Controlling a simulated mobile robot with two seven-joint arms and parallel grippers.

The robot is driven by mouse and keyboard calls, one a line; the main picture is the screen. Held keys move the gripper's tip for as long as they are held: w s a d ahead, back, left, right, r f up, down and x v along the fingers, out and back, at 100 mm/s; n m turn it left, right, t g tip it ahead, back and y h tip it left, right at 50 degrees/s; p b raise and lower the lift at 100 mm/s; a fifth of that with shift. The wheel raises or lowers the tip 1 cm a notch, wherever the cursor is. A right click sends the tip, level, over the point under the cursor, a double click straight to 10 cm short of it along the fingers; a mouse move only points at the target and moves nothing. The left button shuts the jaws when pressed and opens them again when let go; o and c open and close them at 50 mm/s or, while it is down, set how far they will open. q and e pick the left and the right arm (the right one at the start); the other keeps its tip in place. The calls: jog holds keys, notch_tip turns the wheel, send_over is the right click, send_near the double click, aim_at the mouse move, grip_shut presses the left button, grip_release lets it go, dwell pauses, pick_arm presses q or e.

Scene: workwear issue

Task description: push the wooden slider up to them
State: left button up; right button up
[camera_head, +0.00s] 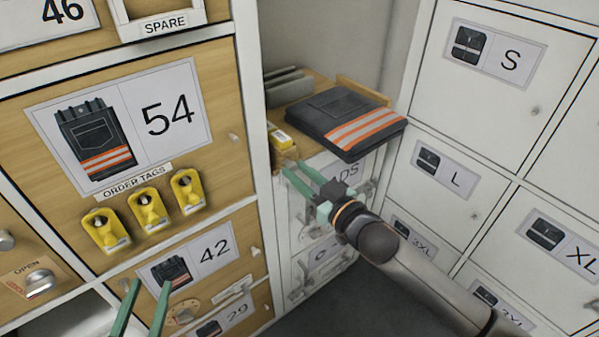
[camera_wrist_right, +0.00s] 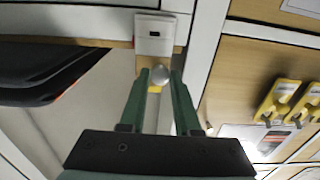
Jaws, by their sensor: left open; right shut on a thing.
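Folded dark work trousers (camera_head: 350,118) with orange and grey stripes lie on a wooden-topped counter (camera_head: 318,161). They also show at the left in the right wrist view (camera_wrist_right: 35,72). A small wooden piece, seemingly the slider (camera_head: 287,155), is at the counter's left front, apart from the trousers and mostly hidden by my fingers. My right gripper (camera_head: 292,168) is shut there; in the wrist view a round silver knob (camera_wrist_right: 160,75) sits between its fingertips. My left gripper (camera_head: 151,284) is open and empty, low before the drawer marked 42.
Several yellow order tags (camera_head: 149,208) hang on the wooden drawer marked 54. White lockers (camera_head: 507,85) stand at the right. Grey folded items (camera_head: 287,84) lie at the counter's back left.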

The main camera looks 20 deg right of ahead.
jog(key=shift+c, duration=0.7)
pick_arm(q)
jog(key=shift+s+f, duration=0.1)
jog(key=shift+f, duration=0.15)
pick_arm(e)
grip_shut()
pick_arm(q)
jog(key=shift+s+f, duration=0.1)
jog(key=shift+w+r, duration=0.2)
jog(key=shift+r, duration=0.1)
pick_arm(e)
jog(key=shift+w+d, duration=0.1)
jog(key=shift+d, duration=0.15)
pick_arm(q)
jog(key=s+f+n+g+p, duration=0.1)
jog(key=s+f+g, duration=0.1)
jog(key=f, duration=0.4)
jog(key=s+f+g+y+p, duration=0.1)
jog(key=s+f+g, duration=0.2)
jog(key=f, duration=0.4)
jog(key=shift+s+f+n+g+y, duration=0.3)
jog(key=shift+s+n+g, duration=0.1)
jog(key=shift+g, duration=0.2)
pick_arm(e)
jog(key=w+d, duration=0.2)
jog(key=d, duration=0.4)
jog(key=shift+w+d, duration=0.15)
jog(key=shift+d, duration=0.05)
